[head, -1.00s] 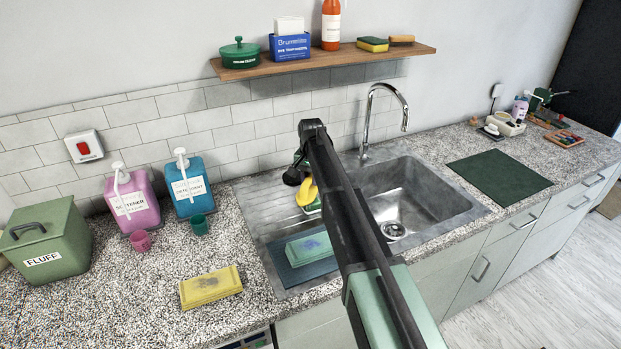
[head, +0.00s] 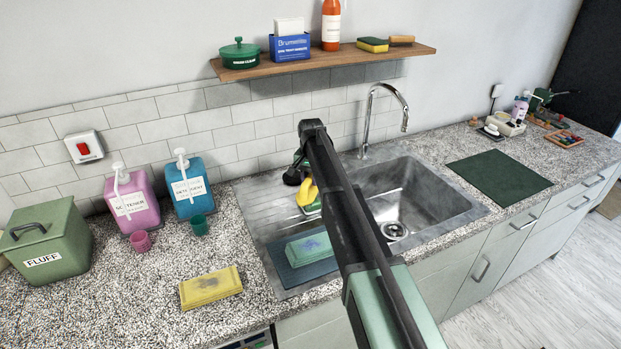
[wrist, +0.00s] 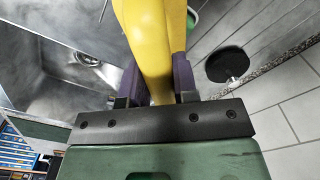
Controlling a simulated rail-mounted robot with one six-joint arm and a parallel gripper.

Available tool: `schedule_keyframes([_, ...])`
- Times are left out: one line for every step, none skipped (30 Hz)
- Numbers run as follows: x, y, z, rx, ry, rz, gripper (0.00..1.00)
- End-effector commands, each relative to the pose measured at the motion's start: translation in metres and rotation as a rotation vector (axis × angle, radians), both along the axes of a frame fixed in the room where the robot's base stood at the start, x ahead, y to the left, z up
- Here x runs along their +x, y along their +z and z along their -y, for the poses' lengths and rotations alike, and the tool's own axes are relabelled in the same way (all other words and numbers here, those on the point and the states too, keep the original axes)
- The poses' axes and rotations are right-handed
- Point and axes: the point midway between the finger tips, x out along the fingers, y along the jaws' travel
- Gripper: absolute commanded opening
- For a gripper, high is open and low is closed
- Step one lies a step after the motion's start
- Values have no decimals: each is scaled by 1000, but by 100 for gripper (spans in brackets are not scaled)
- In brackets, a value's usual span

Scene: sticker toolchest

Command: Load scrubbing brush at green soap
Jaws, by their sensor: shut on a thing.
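My gripper (wrist: 156,82) is shut on a yellow handle (wrist: 150,35), taken to be the scrubbing brush's; the fingers stand on both sides of it. In the head view the yellow handle (head: 307,193) shows over the drainboard, with a bit of green (head: 313,208) below it. My arm hides part of it and the gripper there. I cannot tell whether the brush touches the drainboard. The green soap (head: 309,247), a flat teal-green block with a bluish smudge, lies on a dark blue mat (head: 287,273) at the drainboard's front, apart from the brush.
The sink basin (head: 432,203) and tap (head: 368,120) are right of my arm. A yellow block (head: 211,287) lies on the counter at left. Pink (head: 145,205) and blue (head: 180,196) dispensers stand at the back. A dark round object (wrist: 228,64) sits near the wall.

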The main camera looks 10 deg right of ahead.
Motion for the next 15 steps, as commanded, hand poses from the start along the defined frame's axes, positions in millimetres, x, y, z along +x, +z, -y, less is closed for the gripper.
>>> schedule_keyframes([0, 8, 0, 0, 0, 0, 8])
schedule_keyframes([0, 12, 0, 0, 0, 0, 8])
schedule_keyframes([0, 17, 0, -1, 0, 1, 8])
schedule_keyframes([0, 20, 0, -1, 0, 1, 8])
schedule_keyframes([0, 24, 0, -1, 0, 1, 8])
schedule_keyframes([0, 28, 0, -1, 0, 1, 8])
schedule_keyframes([0, 31, 0, -1, 0, 1, 8])
schedule_keyframes([0, 34, 0, -1, 0, 1, 8])
schedule_keyframes([0, 39, 0, 0, 0, 1, 8])
schedule_keyframes([0, 42, 0, 0, 0, 1, 8])
schedule_keyframes([1, 45, 0, 0, 0, 1, 8])
schedule_keyframes([1, 49, 0, 0, 0, 1, 8])
schedule_keyframes([1, 52, 0, 0, 0, 1, 8])
schedule_keyframes([1, 55, 0, 0, 0, 1, 8])
schedule_keyframes([1, 59, 0, 0, 0, 1, 8])
